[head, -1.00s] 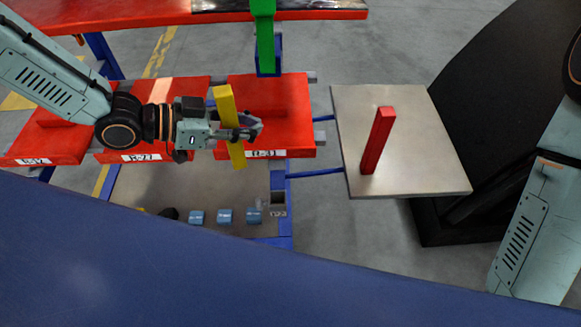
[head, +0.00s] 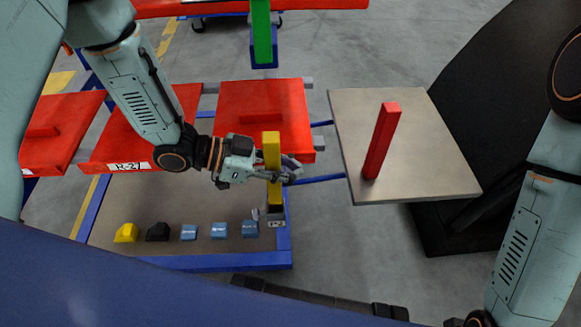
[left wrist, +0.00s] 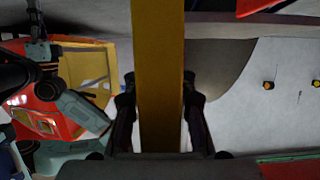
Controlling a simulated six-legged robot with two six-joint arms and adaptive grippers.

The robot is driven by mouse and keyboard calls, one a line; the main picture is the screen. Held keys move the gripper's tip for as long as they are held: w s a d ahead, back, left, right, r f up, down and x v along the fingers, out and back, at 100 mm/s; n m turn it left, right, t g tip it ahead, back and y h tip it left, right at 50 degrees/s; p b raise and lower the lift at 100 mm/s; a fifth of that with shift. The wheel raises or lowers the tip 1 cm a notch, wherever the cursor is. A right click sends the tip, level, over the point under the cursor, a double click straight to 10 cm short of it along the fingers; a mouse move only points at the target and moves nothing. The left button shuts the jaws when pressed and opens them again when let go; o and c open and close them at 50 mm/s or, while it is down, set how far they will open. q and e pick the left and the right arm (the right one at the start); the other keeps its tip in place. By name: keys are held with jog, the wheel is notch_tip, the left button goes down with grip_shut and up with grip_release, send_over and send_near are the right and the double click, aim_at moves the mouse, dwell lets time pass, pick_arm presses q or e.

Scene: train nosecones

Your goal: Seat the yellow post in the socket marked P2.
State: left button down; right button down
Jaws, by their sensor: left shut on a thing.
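My left gripper (head: 283,172) is shut on the yellow post (head: 271,150), with the post standing about upright between the fingers. The post also fills the middle of the left wrist view (left wrist: 158,75). Its lower end is at the small grey-and-blue corner socket (head: 276,215) of the blue frame. I cannot tell whether the end is inside the socket or just above it. The label on the socket's front is too small to read surely. My right gripper is out of view; only its arm shows at the right.
A green post (head: 261,35) stands in a blue socket (head: 264,55) at the back. A red post (head: 381,142) stands on a grey plate (head: 425,165) to the right. Small blue pieces (head: 220,230), a black one and a yellow one line the near panel.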

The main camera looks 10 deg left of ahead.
pick_arm(q)
notch_tip(320, 180, down, 6)
jog(key=b, duration=0.3)
jog(key=shift+w+a, duration=0.1)
dwell(0.4)
jog(key=shift+r+p, duration=0.1)
jog(key=shift+p, duration=0.4)
dwell(1.7)
jog(key=shift+f+b, duration=0.95)
jog(key=shift+f, duration=0.65)
jog(key=c, duration=1)
grip_release()
